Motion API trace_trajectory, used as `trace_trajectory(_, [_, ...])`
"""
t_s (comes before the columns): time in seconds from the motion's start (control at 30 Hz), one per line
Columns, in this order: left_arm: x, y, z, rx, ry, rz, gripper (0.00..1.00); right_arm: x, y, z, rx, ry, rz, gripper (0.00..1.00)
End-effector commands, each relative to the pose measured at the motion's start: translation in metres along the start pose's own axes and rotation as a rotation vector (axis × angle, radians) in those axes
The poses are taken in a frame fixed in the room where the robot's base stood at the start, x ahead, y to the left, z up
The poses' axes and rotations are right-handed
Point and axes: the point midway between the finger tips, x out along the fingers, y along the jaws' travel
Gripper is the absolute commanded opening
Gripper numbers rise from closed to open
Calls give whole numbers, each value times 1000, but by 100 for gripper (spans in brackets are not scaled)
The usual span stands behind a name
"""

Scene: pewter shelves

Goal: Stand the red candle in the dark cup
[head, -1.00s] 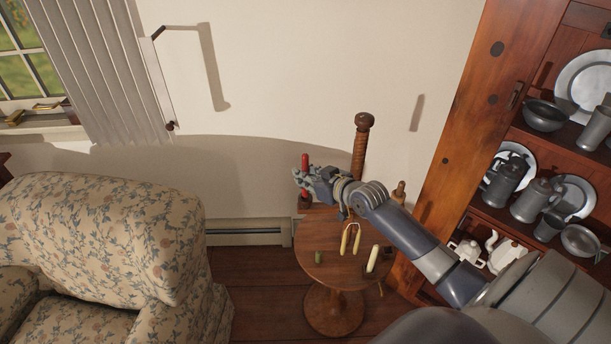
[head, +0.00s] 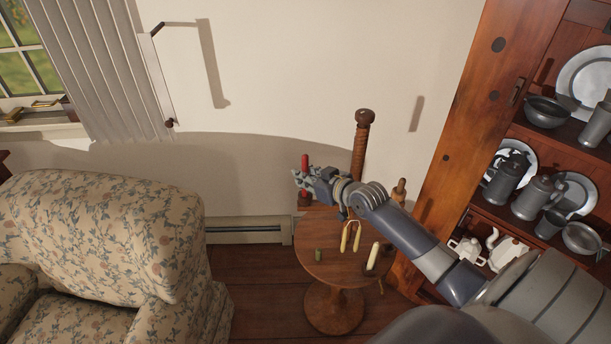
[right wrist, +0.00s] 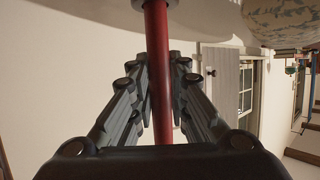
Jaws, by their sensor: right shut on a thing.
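The red candle (head: 305,160) is upright at the back left of the small round table (head: 312,270). My right gripper (head: 299,178) is shut on it from the right. In the right wrist view the candle (right wrist: 158,75) runs between the two fingers. The dark cup (head: 304,200) shows small below the gripper, in line with the candle, partly hidden. A grey rim, seemingly the cup's (right wrist: 140,4), shows around the candle's end at the top of the wrist view. I cannot tell how deep the candle sits. My left gripper is out of view.
On the table are a pair of yellowish candles (head: 345,238), a pale candle (head: 373,256) and a short green piece (head: 319,255). A tall brown turned post (head: 360,150) rises behind. A floral armchair (head: 100,240) stands left; pewter shelves (head: 570,150) stand right.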

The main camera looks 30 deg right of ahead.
Motion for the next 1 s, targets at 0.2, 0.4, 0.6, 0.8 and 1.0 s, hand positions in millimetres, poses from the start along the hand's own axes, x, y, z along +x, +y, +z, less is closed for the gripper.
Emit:
trace_trajectory(0.2, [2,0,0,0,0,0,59,1,0,4,0,0,0,0])
trace_trajectory(0.4, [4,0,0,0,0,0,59,3,0,6,0,0,0,0])
trace_trajectory(0.6, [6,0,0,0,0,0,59,4,0,9,0,0,0,0])
trace_trajectory(0.8, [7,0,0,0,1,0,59,5,0,12,0,0,0,0])
trace_trajectory(1.0, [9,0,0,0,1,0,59,6,0,14,0,0,0,0])
